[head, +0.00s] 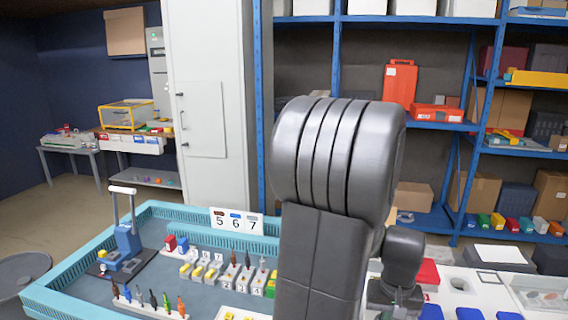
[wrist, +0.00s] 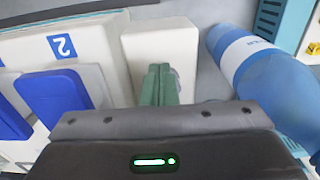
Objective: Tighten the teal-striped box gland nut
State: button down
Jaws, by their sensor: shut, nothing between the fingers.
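My gripper (wrist: 160,72) shows in the wrist view as two greenish fingers pressed together, shut and empty. They are over or in front of a white block (wrist: 170,38); I cannot tell whether they touch it. In the head view my wrist is at the lower right, and my arm hides much of the bench behind it. I cannot make out a teal stripe or a gland nut in either view.
In the wrist view, blue panels (wrist: 55,92) on pale boxes, with a "2" label (wrist: 62,46), lie left, and a blue bottle (wrist: 262,70) with a white band lies right. The head view shows a teal-rimmed tray (head: 62,265) with tools and small blocks. Blue shelving (head: 337,60) stands behind.

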jog(key=shift+w+a, duration=0.2)
jog(key=shift+a, duration=0.45)
jog(key=shift+s+a, duration=0.25)
jog(key=shift+s, duration=0.05)
notch_tip(320, 180, up, 6)
jog(key=p, duration=0.5)
jog(key=shift+r, duration=0.1)
